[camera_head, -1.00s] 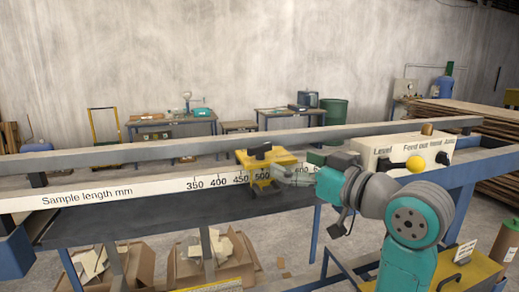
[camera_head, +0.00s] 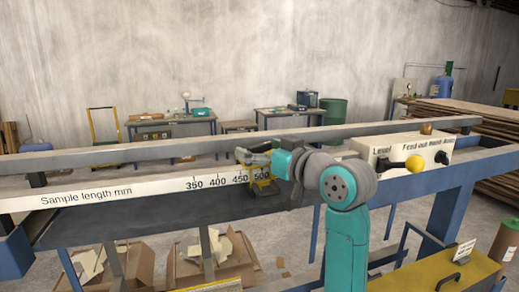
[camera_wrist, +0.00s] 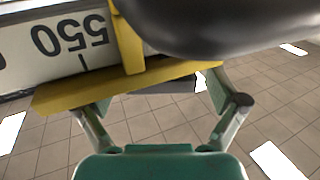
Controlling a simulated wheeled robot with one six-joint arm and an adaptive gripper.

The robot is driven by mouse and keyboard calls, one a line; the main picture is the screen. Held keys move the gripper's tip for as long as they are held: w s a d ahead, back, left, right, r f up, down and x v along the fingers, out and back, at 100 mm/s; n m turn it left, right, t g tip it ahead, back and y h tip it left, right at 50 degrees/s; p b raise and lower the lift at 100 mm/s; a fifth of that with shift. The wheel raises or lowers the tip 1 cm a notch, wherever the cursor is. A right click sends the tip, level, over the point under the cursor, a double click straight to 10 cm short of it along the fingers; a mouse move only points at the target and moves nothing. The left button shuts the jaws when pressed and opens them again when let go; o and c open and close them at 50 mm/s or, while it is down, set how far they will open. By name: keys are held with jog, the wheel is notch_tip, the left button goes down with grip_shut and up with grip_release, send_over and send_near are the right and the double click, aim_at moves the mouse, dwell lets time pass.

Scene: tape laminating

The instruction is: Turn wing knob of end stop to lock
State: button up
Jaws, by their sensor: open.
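The yellow end stop (camera_head: 262,187) sits on the scale rail near the 500 mark, partly hidden by my arm in the head view. In the wrist view, its yellow body (camera_wrist: 120,84) crosses the middle. A large rounded black part, apparently the wing knob (camera_wrist: 215,25), fills the upper right. My gripper (camera_head: 257,157) is at the end stop's upper part in the head view. In the wrist view, my gripper (camera_wrist: 157,95) has its fingers spread on either side of the end stop; their tips are partly hidden, so contact cannot be told.
The scale rail (camera_head: 105,192) runs across the machine. A long grey beam (camera_head: 130,152) runs behind the end stop.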

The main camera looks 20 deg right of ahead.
jog(key=c, duration=1.2)
jog(key=shift+o, duration=0.2)
jog(key=shift+a+m+t+h, duration=0.15)
jog(key=shift+m+t+h, duration=0.25)
jog(key=shift+m+h, duration=0.6)
jog(key=shift+m+t+h, duration=0.3)
jog(key=shift+m+h, duration=0.9)
jog(key=shift+h, duration=1.2)
jog(key=o, duration=1.2)
jog(key=shift+c, duration=0.2)
